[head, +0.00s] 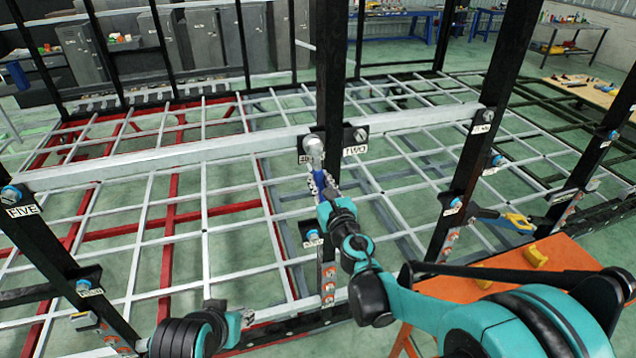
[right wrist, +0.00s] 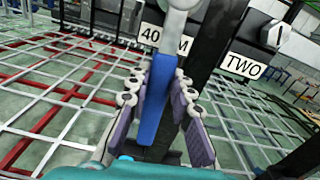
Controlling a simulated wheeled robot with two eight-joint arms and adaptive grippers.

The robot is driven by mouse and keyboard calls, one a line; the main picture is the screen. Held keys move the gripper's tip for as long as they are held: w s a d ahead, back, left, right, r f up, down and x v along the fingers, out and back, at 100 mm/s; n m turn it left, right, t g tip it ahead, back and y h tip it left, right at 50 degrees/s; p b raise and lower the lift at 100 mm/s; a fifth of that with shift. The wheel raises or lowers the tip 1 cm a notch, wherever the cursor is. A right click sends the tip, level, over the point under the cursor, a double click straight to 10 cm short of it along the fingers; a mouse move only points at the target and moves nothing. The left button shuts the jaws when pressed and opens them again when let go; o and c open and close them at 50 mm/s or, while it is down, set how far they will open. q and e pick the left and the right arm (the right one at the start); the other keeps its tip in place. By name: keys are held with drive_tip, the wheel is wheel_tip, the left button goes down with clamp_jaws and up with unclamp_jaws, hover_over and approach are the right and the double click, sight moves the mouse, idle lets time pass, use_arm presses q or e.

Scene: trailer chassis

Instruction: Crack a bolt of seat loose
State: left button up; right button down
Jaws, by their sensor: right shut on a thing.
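My right gripper (head: 320,182) is shut on the blue handle of a wrench-like tool (right wrist: 156,105). The tool stands nearly upright, and its round grey head (head: 314,146) is at the joint on the dark post, over or against a bolt there; whether it is seated on it I cannot tell. The label TWO (head: 355,151) is just right of the head, beside another bolt (head: 360,134). In the right wrist view, a partly covered label (right wrist: 150,36) reads "40" and "M".
A pale horizontal bar (head: 200,150) joins the dark posts. Labelled bolts, such as FIVE (head: 20,211), sit on other posts. A metal grid (head: 210,225) lies below. An orange table (head: 505,290) with yellow pieces and a yellow-and-blue tool (head: 518,222) is at right.

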drive_tip(key=shift+w+d+r+n, duration=0.15)
drive_tip(key=shift+w+d+n, duration=0.05)
drive_tip(key=shift+d+n, duration=0.6)
drive_tip(key=shift+a, duration=0.1)
drive_tip(key=shift+w+d+r+n, duration=0.2)
drive_tip(key=shift+d+n, duration=0.4)
drive_tip(key=shift+n, duration=0.4)
drive_tip(key=shift+s+a+f+m+b, duration=0.1)
drive_tip(key=shift+s+a+m+b, duration=0.15)
drive_tip(key=shift+b, duration=0.2)
drive_tip(key=shift+v, duration=2.9)
